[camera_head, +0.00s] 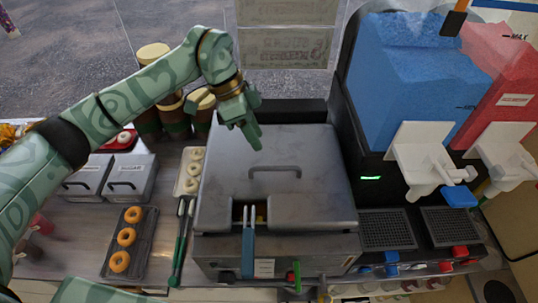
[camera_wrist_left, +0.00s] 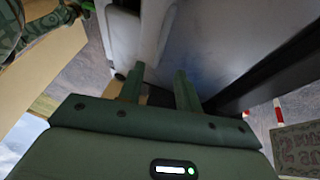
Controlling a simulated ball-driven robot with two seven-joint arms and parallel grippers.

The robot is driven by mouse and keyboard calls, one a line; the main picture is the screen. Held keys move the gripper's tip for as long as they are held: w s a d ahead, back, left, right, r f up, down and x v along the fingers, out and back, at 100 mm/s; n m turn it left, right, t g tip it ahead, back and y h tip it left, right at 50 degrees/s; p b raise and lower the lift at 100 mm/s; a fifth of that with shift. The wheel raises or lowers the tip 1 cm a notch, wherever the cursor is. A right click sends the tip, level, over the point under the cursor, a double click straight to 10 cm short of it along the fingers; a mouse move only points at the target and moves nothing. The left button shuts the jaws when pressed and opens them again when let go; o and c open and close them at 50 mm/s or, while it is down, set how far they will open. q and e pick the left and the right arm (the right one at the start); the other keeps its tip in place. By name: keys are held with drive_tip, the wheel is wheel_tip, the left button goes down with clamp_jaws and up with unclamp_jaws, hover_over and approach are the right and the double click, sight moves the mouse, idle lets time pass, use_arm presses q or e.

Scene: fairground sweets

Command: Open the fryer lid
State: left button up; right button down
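The fryer lid (camera_head: 310,205) is a grey metal cover lying flat and shut on the fryer (camera_head: 320,252), with a dark bar handle (camera_head: 275,169) near its middle. A blue basket handle (camera_head: 248,245) sticks out through a notch at the lid's front. My left gripper (camera_head: 254,122) hangs over the lid's back left part, behind the handle, and is not around it. In the left wrist view its two fingers (camera_wrist_left: 159,88) are apart with nothing held between them. Grey surfaces lie beyond the fingers there. My right gripper is not in view.
A slush machine with blue (camera_head: 410,75) and red (camera_head: 505,80) tanks stands close on the right. Brown jars (camera_head: 174,122) stand behind left. A doughnut tray (camera_head: 147,246), green-handled tongs (camera_head: 180,245) and two lidded grey containers (camera_head: 130,178) lie left of the fryer.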

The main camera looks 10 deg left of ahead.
sight(269, 160)
use_arm(q)
drive_tip(key=x, duration=0.8)
drive_tip(key=shift+d+f+p, duration=0.15)
drive_tip(key=shift+f+p, duration=0.05)
drive_tip(key=shift+p, duration=0.2)
clamp_jaws()
